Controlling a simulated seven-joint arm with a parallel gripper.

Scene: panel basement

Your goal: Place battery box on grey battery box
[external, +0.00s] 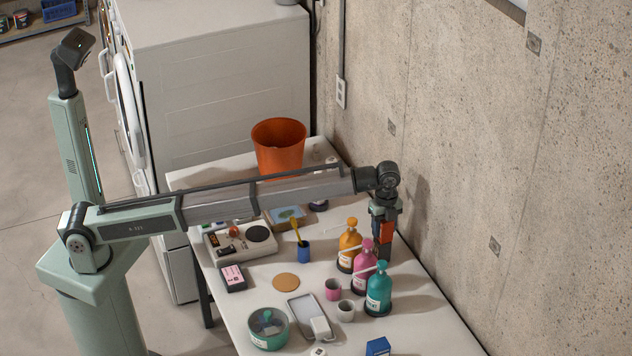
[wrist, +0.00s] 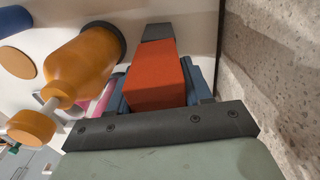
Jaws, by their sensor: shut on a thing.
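My gripper (external: 386,232) is on the right side of the table, by the wall and behind the bottles. It is shut on an orange-red box (wrist: 155,80), which is probably the battery box. In the wrist view the box sits between the blue-grey fingers. The box also shows in the external view (external: 386,232). A dark grey block (wrist: 158,32) shows at the box's far end; I cannot tell whether it is part of the box or the separate grey battery box.
Orange (external: 349,247), pink (external: 365,262) and teal (external: 378,292) pump bottles stand close to my gripper. The concrete wall (external: 480,150) is close on the right. An orange bucket (external: 278,148), a white device (external: 238,240) and a blue box (external: 378,346) are also on the table.

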